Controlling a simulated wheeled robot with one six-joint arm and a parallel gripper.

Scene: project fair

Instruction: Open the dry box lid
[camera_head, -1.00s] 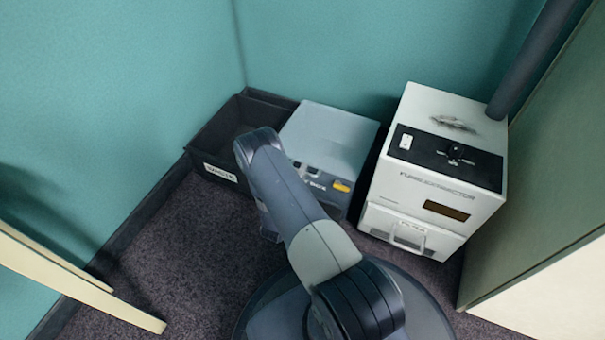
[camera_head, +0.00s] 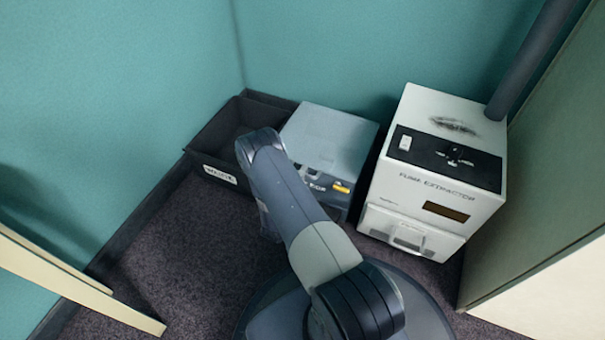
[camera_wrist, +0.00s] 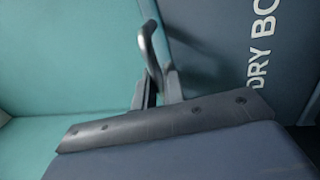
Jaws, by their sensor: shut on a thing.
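The dry box is a grey-blue box against the back wall. Its flat lid (camera_head: 325,140) looks closed in the head view. Its front carries pale lettering and a small yellow label (camera_head: 341,187). In the wrist view, the box front (camera_wrist: 225,55) shows the letters "DRY BO" turned sideways. A dark curved handle (camera_wrist: 150,42) stands out near the seam between lid and front. My gripper (camera_wrist: 158,92) is shut on this handle; the grip is partly hidden by the dark bar in front. In the head view my arm hides the gripper and part of the box front.
A dark open bin (camera_head: 217,150) with a white label stands left of the dry box. A white fume extractor (camera_head: 430,190) with a dark hose (camera_head: 540,60) stands close on the right. A pale board edge (camera_head: 90,290) lies at lower left. Carpet (camera_head: 190,255) is clear at front left.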

